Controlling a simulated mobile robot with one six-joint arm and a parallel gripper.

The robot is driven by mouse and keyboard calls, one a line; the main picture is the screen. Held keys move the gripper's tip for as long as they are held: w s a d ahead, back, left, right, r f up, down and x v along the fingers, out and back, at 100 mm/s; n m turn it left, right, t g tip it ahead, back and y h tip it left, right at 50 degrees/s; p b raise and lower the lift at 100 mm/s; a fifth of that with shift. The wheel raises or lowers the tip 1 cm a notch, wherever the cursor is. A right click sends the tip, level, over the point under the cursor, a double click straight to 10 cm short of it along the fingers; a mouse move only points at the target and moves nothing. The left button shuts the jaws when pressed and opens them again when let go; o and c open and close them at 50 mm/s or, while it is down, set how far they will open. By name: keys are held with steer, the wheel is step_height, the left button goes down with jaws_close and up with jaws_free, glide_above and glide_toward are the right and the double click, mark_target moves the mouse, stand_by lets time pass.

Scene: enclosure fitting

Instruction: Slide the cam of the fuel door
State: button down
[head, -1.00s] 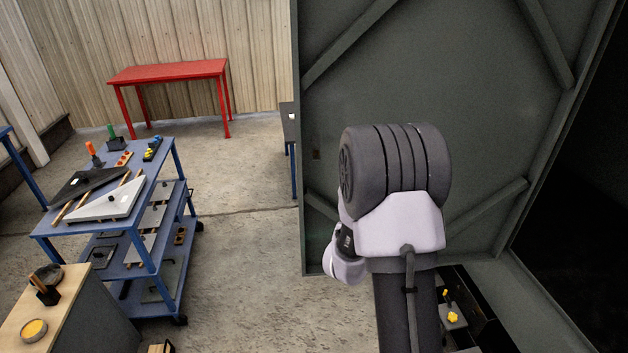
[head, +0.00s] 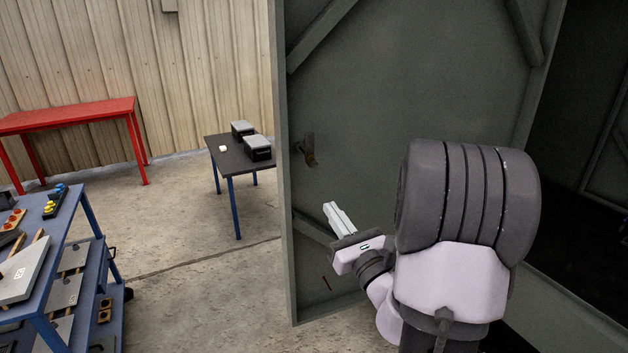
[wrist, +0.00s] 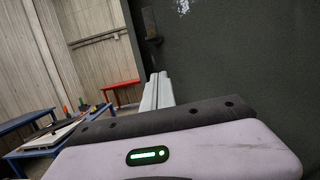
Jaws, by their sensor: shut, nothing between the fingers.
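A large grey-green door (head: 400,100) with diagonal braces stands open in front of me in the head view. It also fills the right of the wrist view (wrist: 240,50). A small dark fitting with a brownish part, which looks like the cam (head: 310,150), sits on the door near its left edge. It also shows at the top of the wrist view (wrist: 152,25). My gripper (head: 331,208) is shut and empty. Its pale fingers (wrist: 158,80) point toward the door, below the cam and apart from it.
A dark table (head: 215,143) with two black-and-grey boxes stands behind the door's left edge. A red table (head: 70,115) is by the wall. A blue cart (head: 92,230) with plates and small parts is at left. Concrete floor (head: 190,250) is clear between cart and door.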

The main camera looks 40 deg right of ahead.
mark_target(311, 149)
steer(key=w+d+r, duration=0.1)
steer(key=w+r, duration=0.4)
steer(key=w, duration=0.1)
steer(key=shift+w+d+r+p, duration=0.2)
steer(key=shift+r+p, duration=0.05)
steer(key=shift+p, duration=0.2)
